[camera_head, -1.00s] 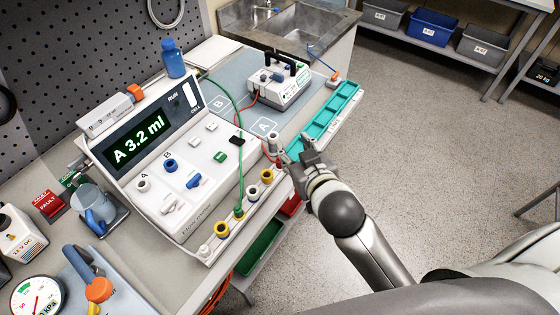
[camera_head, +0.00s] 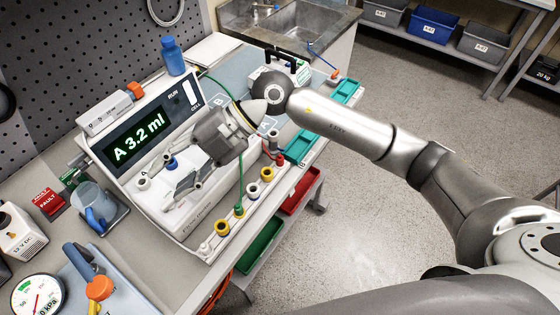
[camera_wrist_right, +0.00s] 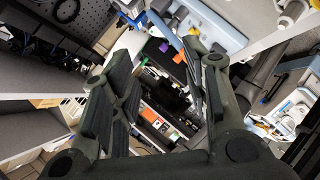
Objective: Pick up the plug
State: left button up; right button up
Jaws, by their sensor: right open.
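Two cabled plugs show in the head view, and I cannot tell which one is meant. A green plug (camera_head: 239,210) stands upright in the row of sockets along the pump's front edge, its green cable rising from it. A red plug (camera_head: 278,158) is near the right end of that row. My right gripper (camera_head: 172,182) is open and hangs over the pump's panel, left of both plugs, with nothing seen held. Its spread fingers (camera_wrist_right: 158,58) also show in the wrist view, with no clear plug between them. The gripper hides part of the panel. My left gripper is out of view.
The pump (camera_head: 137,137) reads "A 3.2 ml". A blue bottle (camera_head: 173,57) stands behind it. A teal tray (camera_head: 300,148) lies along the bench's right edge, partly behind my arm. Open floor lies right.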

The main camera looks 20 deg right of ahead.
jog(key=w+d+f+m+t+h, duration=0.1)
jog(key=w+d+f+h, duration=0.45)
jog(key=d, duration=0.35)
jog(key=m+t+h+p, duration=0.1)
jog(key=m+h, duration=0.2)
jog(key=h, duration=0.4)
send_over(280, 157)
notch_tip(280, 157, down, 4)
jog(key=shift+w+r, duration=0.1)
jog(key=shift+f, duration=0.3)
jog(key=shift+f+p, duration=0.6)
jog(key=shift+p, duration=0.15)
jog(key=f, duration=0.1)
jog(key=f+p, duration=0.1)
jog(key=f, duration=0.1)
jog(key=shift+s+f+p, duration=0.2)
jog(key=shift+f+p, duration=0.05)
jog(key=shift+p, duration=0.05)
jog(key=shift+f, duration=0.45)
jog(key=c, duration=0.9)
